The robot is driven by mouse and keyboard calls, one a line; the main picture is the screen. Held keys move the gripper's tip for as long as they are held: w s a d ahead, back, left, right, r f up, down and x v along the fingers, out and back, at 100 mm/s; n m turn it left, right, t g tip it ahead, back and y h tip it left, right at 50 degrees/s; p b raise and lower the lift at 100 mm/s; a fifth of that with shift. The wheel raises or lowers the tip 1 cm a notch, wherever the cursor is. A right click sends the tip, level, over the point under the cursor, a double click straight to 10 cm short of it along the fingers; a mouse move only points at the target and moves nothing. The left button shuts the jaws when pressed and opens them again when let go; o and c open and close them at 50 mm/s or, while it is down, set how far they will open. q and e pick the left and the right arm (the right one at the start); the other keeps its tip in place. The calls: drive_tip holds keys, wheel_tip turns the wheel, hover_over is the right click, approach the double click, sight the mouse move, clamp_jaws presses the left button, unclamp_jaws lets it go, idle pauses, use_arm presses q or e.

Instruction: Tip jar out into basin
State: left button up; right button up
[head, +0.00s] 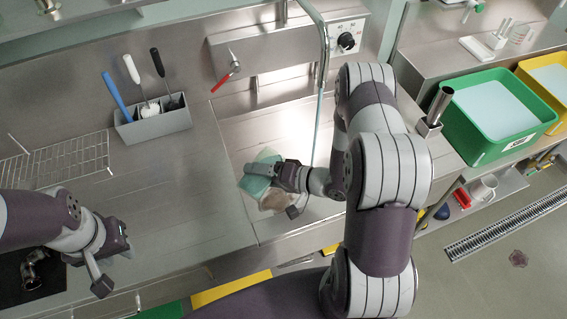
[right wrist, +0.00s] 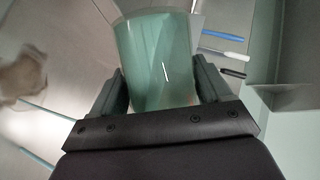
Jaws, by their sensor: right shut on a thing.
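The green see-through jar (head: 255,184) is over the steel basin (head: 235,135), lying well over on its side. My right gripper (head: 265,171) is shut on it, and partly hides it in the head view. In the right wrist view the jar (right wrist: 158,62) sits between both fingers and no contents can be made out inside. A tan patch (head: 274,201) shows in the basin beside the jar; it is blurred in the right wrist view (right wrist: 22,76). My left gripper (head: 112,262) is over the counter at the left, away from the jar; its finger gap is not clear.
A grey holder (head: 152,124) with brushes stands left of the basin. A wire rack (head: 65,160) lies further left. A tap pipe (head: 322,90) comes down over the basin. Green (head: 490,115) and yellow (head: 550,85) tubs stand at the right.

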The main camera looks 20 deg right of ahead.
drive_tip(key=shift+r, duration=0.25)
idle(0.4)
drive_tip(key=shift+w+d+f+m+y+b, duration=0.2)
drive_tip(key=shift+d+f+m+y+b, duration=0.15)
drive_tip(key=shift+f+m, duration=0.15)
drive_tip(key=shift+w+d+f+m+y+b, duration=0.15)
drive_tip(key=shift+d+f+m+y+b, duration=0.15)
drive_tip(key=shift+f+m, duration=0.15)
idle(0.7)
drive_tip(key=shift+w+d+r+m+y+p, duration=0.1)
drive_tip(key=shift+d+r+m+y+p, duration=0.05)
drive_tip(key=shift+r+m+y+p, duration=0.35)
idle(0.9)
drive_tip(key=shift+w+d+r+m+y+p, duration=0.15)
drive_tip(key=shift+r+m+y+p, duration=0.1)
drive_tip(key=shift+r+m+p, duration=0.15)
idle(0.5)
